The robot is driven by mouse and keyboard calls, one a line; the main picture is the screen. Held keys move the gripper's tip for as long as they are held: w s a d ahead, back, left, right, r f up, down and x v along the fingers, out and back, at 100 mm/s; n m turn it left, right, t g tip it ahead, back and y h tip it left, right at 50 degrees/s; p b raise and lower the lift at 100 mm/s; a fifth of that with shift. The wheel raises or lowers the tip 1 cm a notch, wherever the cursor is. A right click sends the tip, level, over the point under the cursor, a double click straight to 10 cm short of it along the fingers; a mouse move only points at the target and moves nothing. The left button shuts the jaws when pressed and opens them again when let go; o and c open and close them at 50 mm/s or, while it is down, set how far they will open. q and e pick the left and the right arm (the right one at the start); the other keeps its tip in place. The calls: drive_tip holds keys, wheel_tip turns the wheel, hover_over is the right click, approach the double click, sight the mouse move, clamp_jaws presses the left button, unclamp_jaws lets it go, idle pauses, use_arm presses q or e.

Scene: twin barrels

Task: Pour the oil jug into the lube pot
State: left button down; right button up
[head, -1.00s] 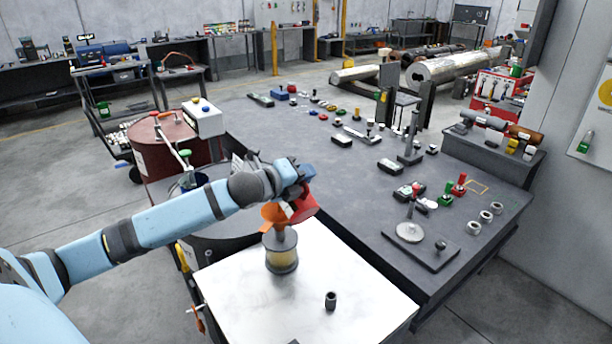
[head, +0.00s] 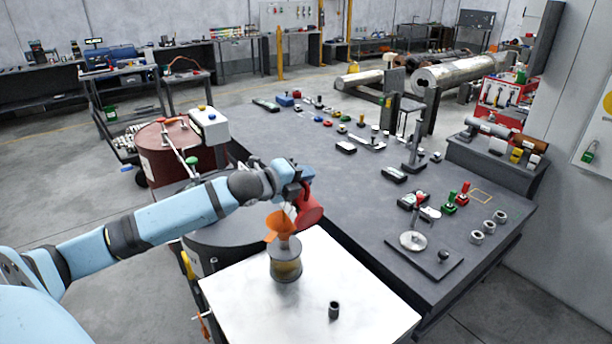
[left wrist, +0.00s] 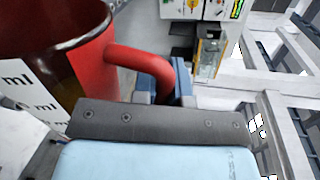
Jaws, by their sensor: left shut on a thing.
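The red oil jug (head: 309,211) is tilted just above and right of the orange funnel (head: 279,226). The funnel sits in the top of the lube pot (head: 286,266), which has a clear yellowish body and grey ends. The pot stands upright on a white tabletop. My left gripper (head: 300,183) is shut on the jug. In the left wrist view, its blue fingers (left wrist: 166,88) are around the red handle (left wrist: 145,62). That view shows the jug's open mouth, dark inside, and white "ml" labels. I cannot tell whether oil is flowing. My right gripper is not in view.
A small dark cylinder (head: 334,310) stands on the white tabletop (head: 345,280). A dark workbench (head: 350,200) with several small parts lies behind and to the right. A red drum (head: 170,150) stands at left. The white tabletop is otherwise clear.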

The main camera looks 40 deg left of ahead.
use_arm(q)
drive_tip(key=shift+w+a+r+n+p, duration=0.15)
drive_tip(key=shift+a+r+n+p, duration=0.35)
drive_tip(key=shift+p, duration=0.25)
drive_tip(key=shift+w+a+r+n+p, duration=0.1)
drive_tip(key=shift+a+r+n+p, duration=0.05)
drive_tip(key=shift+a+n+p, duration=0.2)
drive_tip(key=shift+a+h, duration=0.1)
drive_tip(key=shift+h, duration=0.2)
drive_tip(key=shift+w+a+r+n, duration=0.1)
drive_tip(key=shift+a+n, duration=0.15)
idle(0.6)
